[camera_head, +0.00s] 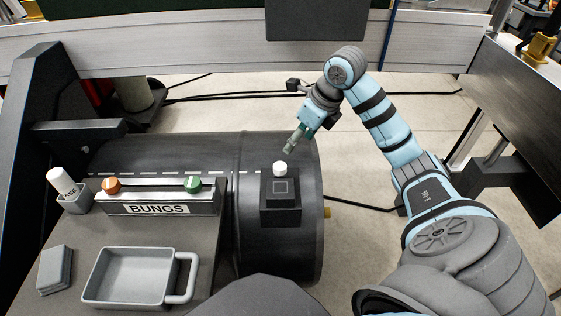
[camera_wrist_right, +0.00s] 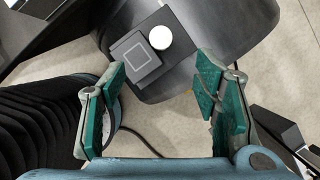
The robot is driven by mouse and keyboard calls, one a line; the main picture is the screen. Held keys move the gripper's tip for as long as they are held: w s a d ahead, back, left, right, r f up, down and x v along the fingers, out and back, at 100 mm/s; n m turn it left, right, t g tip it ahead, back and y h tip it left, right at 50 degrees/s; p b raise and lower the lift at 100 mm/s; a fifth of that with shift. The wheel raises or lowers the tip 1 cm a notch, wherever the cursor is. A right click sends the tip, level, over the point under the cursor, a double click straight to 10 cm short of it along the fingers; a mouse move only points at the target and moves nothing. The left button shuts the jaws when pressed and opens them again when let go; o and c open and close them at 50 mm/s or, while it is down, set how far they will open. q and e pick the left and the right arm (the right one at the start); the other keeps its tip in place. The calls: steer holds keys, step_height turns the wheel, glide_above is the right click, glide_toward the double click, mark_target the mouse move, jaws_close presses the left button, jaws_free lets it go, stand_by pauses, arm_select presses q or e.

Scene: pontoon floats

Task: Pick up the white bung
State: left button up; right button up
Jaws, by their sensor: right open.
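The white bung (camera_head: 280,168) stands upright at the back of a black block (camera_head: 281,217) that sits on the dark float. It also shows in the right wrist view as a white disc (camera_wrist_right: 159,38), beside the square outline on the block. My right gripper (camera_head: 291,149) is just behind and above the bung in the head view, apart from it. In the right wrist view its green-padded fingers (camera_wrist_right: 160,80) are wide open and empty, with the bung beyond the fingertips. My left gripper is not in view.
The black float (camera_head: 170,150) lies across the left. A BUNGS rack (camera_head: 157,209) holds an orange bung (camera_head: 111,185) and a green bung (camera_head: 193,184). A grey tray (camera_head: 130,277), a grey block (camera_head: 54,269) and a white tube in a holder (camera_head: 62,182) stand nearby. Cables cross the floor.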

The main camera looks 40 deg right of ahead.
steer(key=b, duration=0.2)
glide_above(281, 166)
steer(key=s, duration=0.2)
step_height(281, 166, down, 8)
steer(key=b+x, duration=0.1)
steer(key=x, duration=0.1)
steer(key=b+x, duration=0.1)
steer(key=x, duration=0.1)
steer(key=shift+d+f, duration=0.25)
steer(key=shift+f, duration=0.3)
steer(key=shift+c, duration=0.6)
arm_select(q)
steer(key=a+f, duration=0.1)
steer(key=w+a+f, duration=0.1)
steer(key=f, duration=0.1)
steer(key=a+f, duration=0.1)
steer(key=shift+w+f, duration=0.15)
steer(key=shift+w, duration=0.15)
arm_select(e)
steer(key=c, duration=0.9)
